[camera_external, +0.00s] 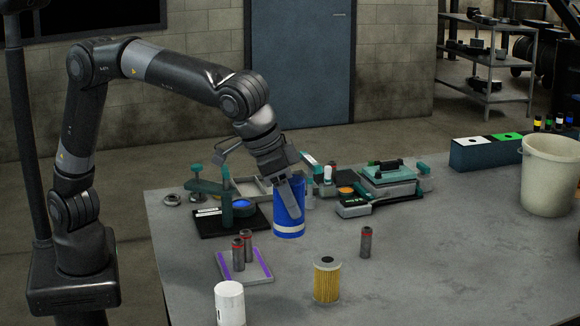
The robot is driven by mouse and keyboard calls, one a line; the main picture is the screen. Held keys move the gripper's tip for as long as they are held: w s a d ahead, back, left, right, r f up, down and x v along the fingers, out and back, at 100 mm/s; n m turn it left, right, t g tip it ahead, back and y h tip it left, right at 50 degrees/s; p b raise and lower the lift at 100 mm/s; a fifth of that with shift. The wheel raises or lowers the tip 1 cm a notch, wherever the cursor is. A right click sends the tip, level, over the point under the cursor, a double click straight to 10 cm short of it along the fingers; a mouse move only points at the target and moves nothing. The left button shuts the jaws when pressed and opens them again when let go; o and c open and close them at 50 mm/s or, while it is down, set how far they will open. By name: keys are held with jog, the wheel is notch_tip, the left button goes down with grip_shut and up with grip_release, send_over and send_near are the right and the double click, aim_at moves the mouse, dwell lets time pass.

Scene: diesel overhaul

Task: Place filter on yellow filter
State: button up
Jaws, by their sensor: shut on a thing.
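My gripper (291,190) is shut on a blue filter (288,222), a cylinder with a white band near its lower end. The filter is close to upright; I cannot tell whether its bottom touches the table. The yellow filter (327,283) stands upright on the table, with a dark top, nearer the camera and to the right of the blue filter. The two are apart. A finger of my gripper covers part of the blue filter's front side.
The grey table (450,260) has free room at its right. A white canister (229,303), a tray with purple edges (262,268) holding cylinders and a standing grey cylinder (366,243) are nearby. A green tool (390,175) lies behind; a bucket (548,178) stands right.

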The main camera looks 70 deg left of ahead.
jog(key=shift+s+d, duration=0.15)
jog(key=shift+s, duration=0.05)
jog(key=shift+w+a+f, duration=0.8)
jog(key=shift+w+f, duration=0.9)
jog(key=shift+f, duration=0.1)
jog(key=shift+w+a+f, duration=0.75)
jog(key=shift+w+f, duration=1)
jog(key=shift+w+a+f, duration=0.8)
jog(key=shift+w+f, duration=0.9)
jog(key=shift+f, duration=0.1)
jog(key=o, duration=1.2)
jog(key=shift+f, duration=0.15)
jog(key=shift+c, duration=0.2)
